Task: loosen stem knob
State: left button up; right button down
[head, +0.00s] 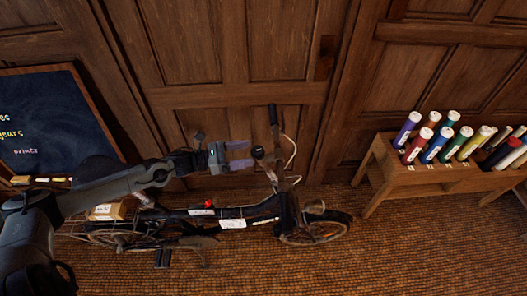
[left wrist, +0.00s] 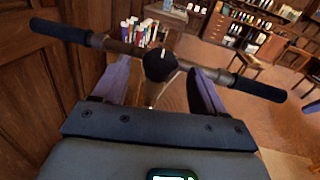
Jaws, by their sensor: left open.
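A folding bicycle (head: 232,213) stands on the floor in the head view, its handlebar rising near the wooden wall. A dark round stem knob (head: 258,152) sits by the handlebar. In the left wrist view the black knob (left wrist: 160,65) sits at the middle of the handlebar (left wrist: 115,45), with a pale mark on top. My left gripper (head: 248,155) is open, its two purple fingers pointing right toward the knob. In the left wrist view the fingers stand either side of the knob, with gaps showing. I cannot tell the exact depth.
A wooden rack (head: 420,178) of coloured tubes stands at the right. A chalkboard (head: 55,115) leans at the left. The wood-panelled wall (head: 190,50) rises close behind the handlebar. Open floor (head: 400,255) lies at the front right.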

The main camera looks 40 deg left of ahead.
aim_at(263, 150)
pick_arm(q)
jog(key=shift+x, duration=3.35)
jog(key=shift+c, duration=0.3)
jog(key=c, duration=0.9)
